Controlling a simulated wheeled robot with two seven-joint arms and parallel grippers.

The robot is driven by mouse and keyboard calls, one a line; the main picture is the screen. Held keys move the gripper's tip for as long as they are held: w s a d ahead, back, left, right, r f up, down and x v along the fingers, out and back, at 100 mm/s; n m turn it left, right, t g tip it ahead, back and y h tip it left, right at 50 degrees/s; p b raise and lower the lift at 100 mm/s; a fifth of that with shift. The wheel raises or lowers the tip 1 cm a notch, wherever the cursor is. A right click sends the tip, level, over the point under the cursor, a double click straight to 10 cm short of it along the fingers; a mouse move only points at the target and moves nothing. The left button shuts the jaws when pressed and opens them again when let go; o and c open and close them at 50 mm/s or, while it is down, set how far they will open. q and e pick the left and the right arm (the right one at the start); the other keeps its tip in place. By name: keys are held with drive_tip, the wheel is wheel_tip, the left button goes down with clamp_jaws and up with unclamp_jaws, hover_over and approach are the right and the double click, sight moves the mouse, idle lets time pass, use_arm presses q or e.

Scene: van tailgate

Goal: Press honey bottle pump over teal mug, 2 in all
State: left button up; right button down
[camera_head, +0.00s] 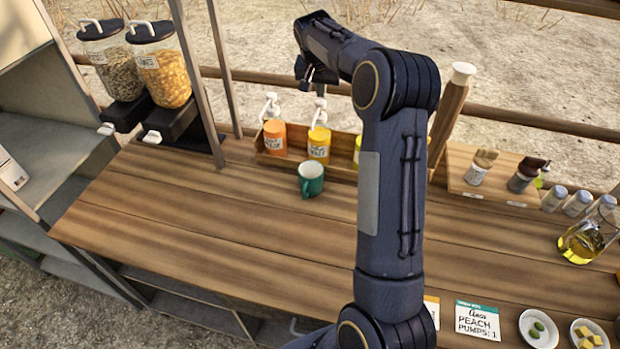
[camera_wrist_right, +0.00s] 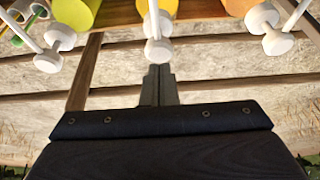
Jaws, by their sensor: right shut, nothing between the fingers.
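The teal mug (camera_head: 311,180) stands upright on the counter, in front of a wooden rack of pump bottles. A yellow bottle (camera_head: 319,146) with a white pump stands just behind the mug; its small label is hard to read. An orange bottle (camera_head: 274,138) stands to its left, and another yellow one is mostly hidden by my right arm. My right gripper (camera_head: 320,88) is shut and empty, pointing down close above the middle bottle's pump. In the right wrist view its fingertips (camera_wrist_right: 158,72) are next to the middle white pump head (camera_wrist_right: 158,51); contact is unclear. My left gripper is out of view.
The wooden rack (camera_head: 340,172) holds the bottles. Two dispensers (camera_head: 165,75) stand at the back left. Jars (camera_head: 482,165), a glass jug (camera_head: 585,240), small plates (camera_head: 538,330) and a card reading "Peach pumps: 1" (camera_head: 477,320) are at the right. The counter's left front is clear.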

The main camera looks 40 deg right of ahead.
idle(0.5)
wheel_tip(320, 180, up, 4)
drive_tip(key=p, duration=0.3)
drive_tip(key=shift+r+p, duration=0.2)
drive_tip(key=shift+p, duration=0.1)
drive_tip(key=shift+r, duration=0.85)
